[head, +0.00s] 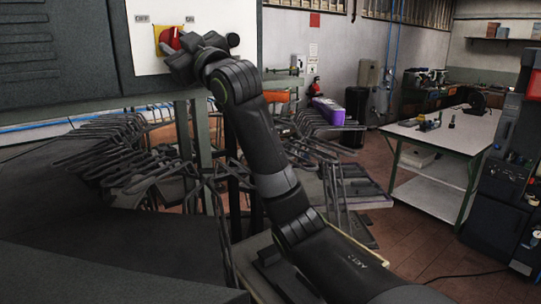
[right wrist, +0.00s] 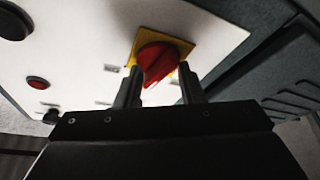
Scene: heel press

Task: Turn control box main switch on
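The main switch is a red rotary knob (head: 170,38) on a yellow plate (head: 158,32), on the white front of the control box (head: 146,66). Labels reading OFF and ON sit above it to the left and right. My right gripper (head: 178,44) is at the switch in the head view. In the right wrist view the red knob (right wrist: 158,62) lies between the two fingers of my right gripper (right wrist: 160,82), which stand apart, with slight gaps beside the knob. Whether either finger touches it is hard to tell. My left gripper is in neither view.
A round red button (right wrist: 38,83) and a dark round control (right wrist: 12,22) are on the same panel. Below the box is a rack of dark metal bars (head: 130,150). A white-topped table (head: 450,132) stands at the right, with brick floor between.

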